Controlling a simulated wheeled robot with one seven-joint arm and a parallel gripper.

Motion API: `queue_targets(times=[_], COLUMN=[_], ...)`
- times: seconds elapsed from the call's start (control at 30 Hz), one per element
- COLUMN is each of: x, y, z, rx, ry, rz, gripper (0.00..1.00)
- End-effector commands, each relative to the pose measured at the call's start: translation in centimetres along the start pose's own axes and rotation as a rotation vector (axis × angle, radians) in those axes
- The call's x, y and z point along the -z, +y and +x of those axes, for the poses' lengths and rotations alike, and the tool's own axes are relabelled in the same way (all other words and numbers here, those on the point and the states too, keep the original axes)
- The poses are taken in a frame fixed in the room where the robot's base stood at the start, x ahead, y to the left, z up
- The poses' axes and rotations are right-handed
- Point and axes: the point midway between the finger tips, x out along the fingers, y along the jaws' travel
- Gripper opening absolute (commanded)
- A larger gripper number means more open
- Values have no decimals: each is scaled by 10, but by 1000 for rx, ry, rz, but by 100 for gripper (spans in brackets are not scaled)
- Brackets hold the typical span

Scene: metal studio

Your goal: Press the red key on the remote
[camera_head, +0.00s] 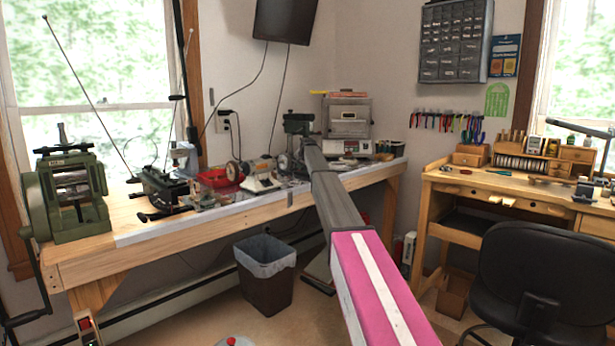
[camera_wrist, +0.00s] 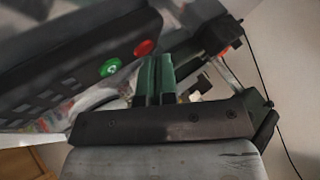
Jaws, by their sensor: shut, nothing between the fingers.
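The remote (camera_wrist: 80,48) is a dark slab with rows of dark keys, tilted across the upper left of the wrist view. Its red key (camera_wrist: 144,47) is round and lies near the slab's right end. A round green key (camera_wrist: 110,68) sits to the lower left of it. My gripper (camera_wrist: 157,58) is shut and empty, its two green-and-black fingers side by side. In that picture the fingertips are just below and right of the red key; I cannot tell whether they touch it. In the head view I cannot make out the remote, and my arm covers part of the bench.
The long wooden workbench (camera_head: 160,228) carries a green cranked machine (camera_head: 70,190), a red tray (camera_head: 215,177) and several small tools. A waste bin (camera_head: 265,275) stands below. A black chair (camera_head: 545,270) and a second desk (camera_head: 520,195) are at the right.

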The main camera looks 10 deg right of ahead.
Motion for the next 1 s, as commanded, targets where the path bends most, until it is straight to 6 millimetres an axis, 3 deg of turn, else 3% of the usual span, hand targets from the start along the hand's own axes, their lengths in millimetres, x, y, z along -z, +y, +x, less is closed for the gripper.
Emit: queue_targets(times=[1.0], x=[8], y=[-8], z=[-12], rx=[0], ry=[0], rz=[0], gripper=[0])
